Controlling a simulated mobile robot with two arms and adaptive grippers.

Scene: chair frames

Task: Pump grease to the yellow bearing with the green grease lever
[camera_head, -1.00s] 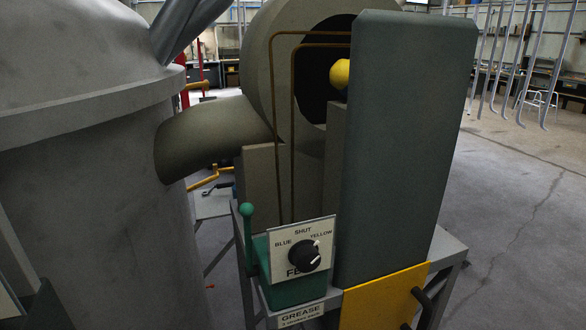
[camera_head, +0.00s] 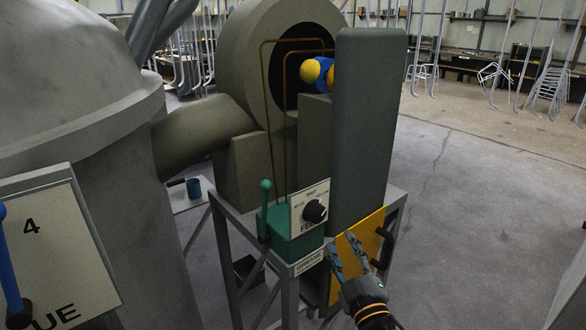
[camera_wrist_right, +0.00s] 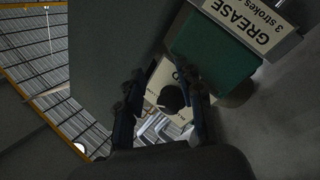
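The green grease lever (camera_head: 266,205) stands nearly upright with a ball on top, at the left of the green grease box (camera_head: 290,245). The box has a white dial plate (camera_head: 297,212) with a black knob (camera_head: 315,211); its exact setting is too small to tell. A yellow rounded part (camera_head: 310,70), apparently the yellow bearing, shows in the round housing beside a blue part. My right gripper (camera_head: 343,247) is open and empty, low and right of the dial. In the right wrist view, the knob (camera_wrist_right: 172,97) appears between its open fingers (camera_wrist_right: 165,88). My left gripper is out of view.
A tall dark green guard (camera_head: 370,130) stands right of the dial. A yellow panel (camera_head: 362,245) with a dark handle is below it. A large grey tank (camera_head: 90,130) and a white panel (camera_head: 65,265) with a blue lever (camera_head: 10,265) are at left. Floor at right is clear.

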